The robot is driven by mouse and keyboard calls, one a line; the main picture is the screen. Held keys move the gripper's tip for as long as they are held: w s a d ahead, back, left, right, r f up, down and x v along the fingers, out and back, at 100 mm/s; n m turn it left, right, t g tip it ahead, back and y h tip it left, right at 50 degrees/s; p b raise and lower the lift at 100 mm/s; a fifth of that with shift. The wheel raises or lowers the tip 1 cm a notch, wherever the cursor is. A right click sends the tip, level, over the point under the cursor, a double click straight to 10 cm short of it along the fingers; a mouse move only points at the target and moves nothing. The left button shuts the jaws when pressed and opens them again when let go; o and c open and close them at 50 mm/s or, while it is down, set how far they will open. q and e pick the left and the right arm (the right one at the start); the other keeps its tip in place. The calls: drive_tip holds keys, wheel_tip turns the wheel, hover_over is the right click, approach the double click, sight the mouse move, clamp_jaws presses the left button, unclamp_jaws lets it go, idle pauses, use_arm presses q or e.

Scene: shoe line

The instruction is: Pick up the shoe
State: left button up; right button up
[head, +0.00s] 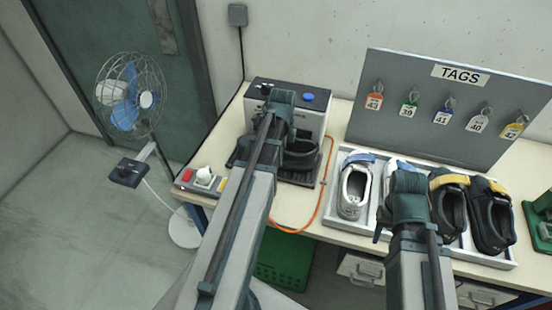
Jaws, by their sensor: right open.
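A white shoe with a blue strap (355,190) stands at the left end of a white tray (343,226). A second white shoe (396,166) is mostly hidden behind my right arm.
A grey machine (313,103) with a blue button stands at the back left of the bench. An orange cable (319,205) runs beside it. A TAGS board (420,128) with several hanging tags rises behind the tray. A fan (128,100) stands on the floor at left.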

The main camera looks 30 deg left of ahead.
use_arm(q)
drive_tip(key=shift+f, duration=0.15)
clamp_jaws()
idle(1.4)
